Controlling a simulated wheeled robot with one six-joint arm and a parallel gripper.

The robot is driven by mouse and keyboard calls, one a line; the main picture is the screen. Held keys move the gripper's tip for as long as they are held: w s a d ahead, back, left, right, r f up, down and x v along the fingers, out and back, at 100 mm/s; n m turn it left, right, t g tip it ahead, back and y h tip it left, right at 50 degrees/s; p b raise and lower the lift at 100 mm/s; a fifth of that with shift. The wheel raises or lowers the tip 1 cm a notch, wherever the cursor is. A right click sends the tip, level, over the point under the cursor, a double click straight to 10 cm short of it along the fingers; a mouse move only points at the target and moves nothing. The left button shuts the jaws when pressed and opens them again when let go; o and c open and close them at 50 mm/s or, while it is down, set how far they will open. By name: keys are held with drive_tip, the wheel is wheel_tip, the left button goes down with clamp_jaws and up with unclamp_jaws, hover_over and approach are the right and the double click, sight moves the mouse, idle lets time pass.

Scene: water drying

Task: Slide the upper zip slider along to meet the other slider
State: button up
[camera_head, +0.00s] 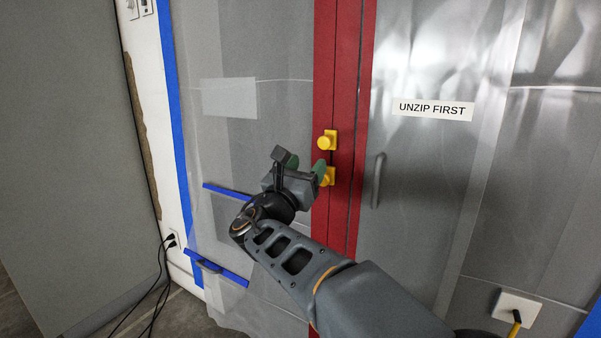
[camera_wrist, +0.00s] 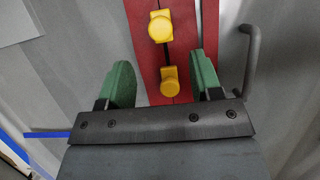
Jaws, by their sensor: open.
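The upper yellow zip slider (camera_head: 327,141) sits on the red zip strip (camera_head: 345,60) of the plastic sheet. The lower yellow slider (camera_head: 328,177) is a short way below it, partly hidden by my gripper in the head view. In the wrist view the upper slider (camera_wrist: 160,28) is beyond the fingertips. The lower slider (camera_wrist: 169,84) shows between the green fingers, touching neither. My gripper (camera_wrist: 163,75) is open and empty, in front of the strip at the lower slider's height. It also shows in the head view (camera_head: 306,165).
A grey handle (camera_head: 378,180) stands right of the strip. An "UNZIP FIRST" label (camera_head: 432,109) is on the right sheet. Blue tape (camera_head: 227,191) and black cables (camera_head: 162,270) are at the left. A white wall plate (camera_head: 516,306) is at lower right.

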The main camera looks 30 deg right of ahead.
drive_tip(key=shift+v, duration=1.1)
drive_tip(key=shift+f, duration=0.1)
